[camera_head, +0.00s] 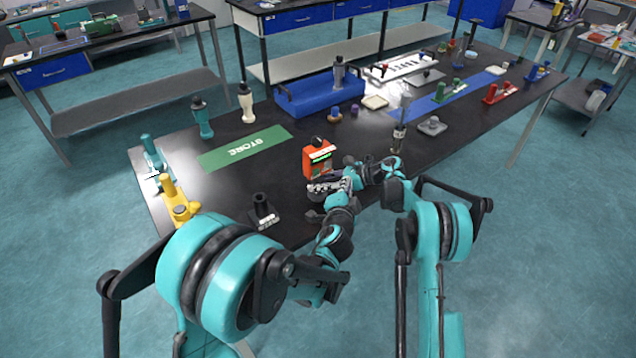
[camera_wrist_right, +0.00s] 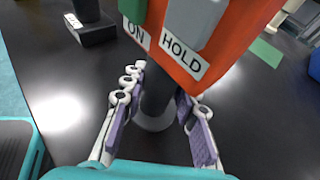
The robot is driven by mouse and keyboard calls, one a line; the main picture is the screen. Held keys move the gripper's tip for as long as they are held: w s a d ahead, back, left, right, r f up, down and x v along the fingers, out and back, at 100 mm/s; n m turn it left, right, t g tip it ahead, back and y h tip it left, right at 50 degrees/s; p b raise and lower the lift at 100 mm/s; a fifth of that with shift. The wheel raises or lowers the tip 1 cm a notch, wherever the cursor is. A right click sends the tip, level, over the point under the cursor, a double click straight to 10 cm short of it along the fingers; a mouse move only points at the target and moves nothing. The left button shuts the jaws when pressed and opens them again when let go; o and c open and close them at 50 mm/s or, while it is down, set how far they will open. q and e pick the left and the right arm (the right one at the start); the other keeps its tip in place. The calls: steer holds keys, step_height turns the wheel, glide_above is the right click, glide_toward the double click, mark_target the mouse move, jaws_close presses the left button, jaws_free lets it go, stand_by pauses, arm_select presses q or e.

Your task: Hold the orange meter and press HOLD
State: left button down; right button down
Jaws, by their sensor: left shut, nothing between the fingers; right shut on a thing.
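My left gripper (camera_head: 324,187) is shut and empty, just in front of the meter's lower part. Whether it touches the meter cannot be told.
A black stand (camera_head: 263,212) sits left of the left gripper, also near the front edge. A green STORE mat (camera_head: 244,148) lies behind left. A yellow holder (camera_head: 178,198) stands at the left corner.

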steer(key=c, duration=1.1)
jaws_free()
